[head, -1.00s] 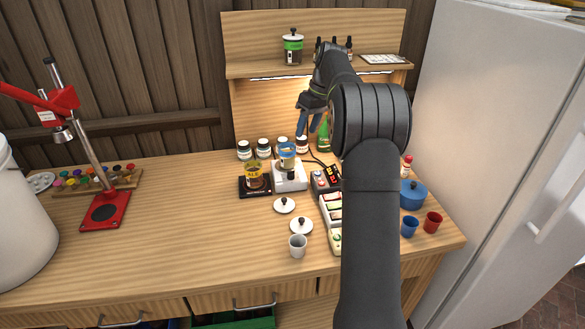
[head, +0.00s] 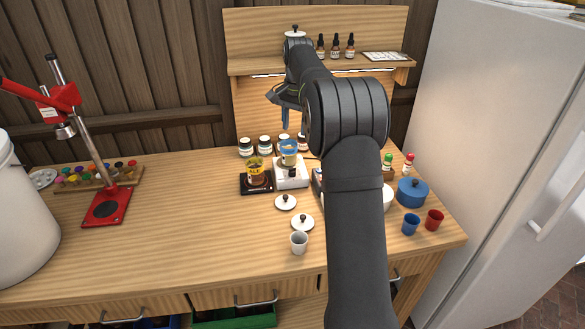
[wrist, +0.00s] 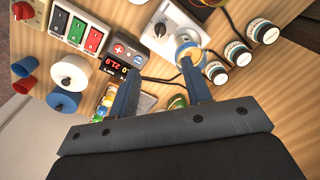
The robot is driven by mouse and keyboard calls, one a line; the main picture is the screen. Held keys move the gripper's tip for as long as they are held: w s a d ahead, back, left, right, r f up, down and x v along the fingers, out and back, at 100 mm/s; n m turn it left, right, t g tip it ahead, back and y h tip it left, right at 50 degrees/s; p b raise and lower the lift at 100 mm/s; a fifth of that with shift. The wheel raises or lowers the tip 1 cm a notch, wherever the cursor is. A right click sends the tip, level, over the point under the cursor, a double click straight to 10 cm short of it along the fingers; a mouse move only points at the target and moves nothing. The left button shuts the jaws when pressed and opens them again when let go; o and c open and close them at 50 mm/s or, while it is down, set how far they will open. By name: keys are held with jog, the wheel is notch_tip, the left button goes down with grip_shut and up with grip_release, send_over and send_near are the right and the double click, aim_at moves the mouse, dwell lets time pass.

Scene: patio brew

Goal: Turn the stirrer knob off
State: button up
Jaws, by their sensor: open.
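The stirrer is a white box (head: 291,181) at the back middle of the bench, with a beaker (head: 289,147) with a blue band on top. Its dark knob (head: 292,173) is on the front face. In the wrist view the stirrer (wrist: 172,38) is at the top centre, with the knob (wrist: 160,29) visible; which way the knob is set I cannot tell. My gripper (head: 286,122) is above and behind the stirrer. In the wrist view its blue fingers (wrist: 160,68) are apart with nothing between them; the right fingertip overlaps the beaker in the picture.
A black scale (head: 256,190) with a jar stands left of the stirrer. A controller with red digits (wrist: 119,60) and a switch strip (wrist: 78,30) are beside it, mostly behind my arm in the head view. Several lidded jars (head: 264,146) stand behind. A white cup (head: 299,243) is in front.

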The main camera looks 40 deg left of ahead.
aim_at(293, 168)
jog(key=f, duration=1.6)
jog(key=shift+a+f, duration=0.2)
jog(key=shift+a, duration=0.2)
jog(key=shift+c, duration=0.5)
grip_shut()
jog(key=shift+n, duration=0.3)
jog(key=n, duration=1.3)
jog(key=shift+g, duration=0.3)
jog(key=shift+r+n, duration=0.1)
jog(key=shift+n, duration=0.2)
